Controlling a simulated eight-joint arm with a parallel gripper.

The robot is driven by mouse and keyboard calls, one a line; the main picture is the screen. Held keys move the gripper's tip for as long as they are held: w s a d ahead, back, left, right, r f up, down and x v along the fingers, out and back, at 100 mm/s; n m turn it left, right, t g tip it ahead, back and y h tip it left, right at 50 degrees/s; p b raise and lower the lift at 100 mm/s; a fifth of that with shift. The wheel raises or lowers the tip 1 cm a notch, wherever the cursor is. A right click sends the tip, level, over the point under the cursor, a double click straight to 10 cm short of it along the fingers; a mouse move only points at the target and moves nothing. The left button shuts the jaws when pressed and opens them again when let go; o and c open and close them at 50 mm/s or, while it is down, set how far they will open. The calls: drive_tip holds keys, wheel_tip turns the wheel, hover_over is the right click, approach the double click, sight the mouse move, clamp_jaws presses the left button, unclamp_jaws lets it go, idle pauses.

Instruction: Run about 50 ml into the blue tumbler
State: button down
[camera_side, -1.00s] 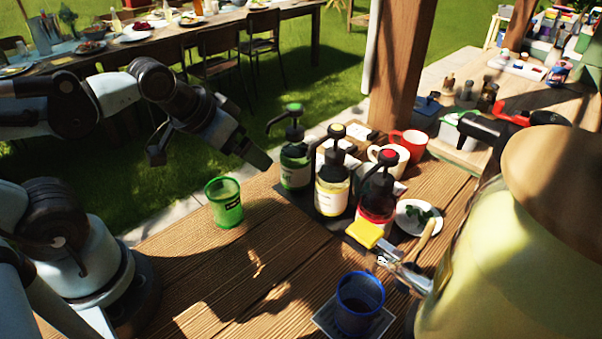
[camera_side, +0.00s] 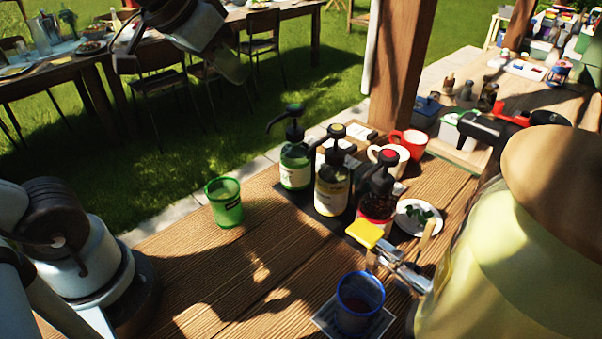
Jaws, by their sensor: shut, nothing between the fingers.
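The blue tumbler (camera_side: 360,303) stands upright on a pale square coaster (camera_side: 326,318) at the table's front. Just behind it is a metal tap (camera_side: 402,270) with a yellow lever (camera_side: 365,233), on the large yellow dispenser (camera_side: 505,245) with a wooden lid at the right. The tap's outlet is near the tumbler's far rim; I cannot tell if it is over the opening. The tumbler looks dark inside; its liquid level cannot be read. My gripper (camera_side: 236,70) is raised high at the upper left, shut and empty, far from the tap and tumbler.
A green cup (camera_side: 225,203) stands alone at the left. Red (camera_side: 410,144) and cream mugs and a small plate (camera_side: 417,215) are close by.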

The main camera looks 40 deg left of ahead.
wheel_tip(320, 180, up, 5)
drive_tip(key=m+g, duration=0.7)
drive_tip(key=m, duration=0.2)
hover_over(364, 229)
wheel_tip(364, 229, down, 5)
drive_tip(key=shift+f, duration=3.2)
drive_tip(key=shift+f, duration=0.1)
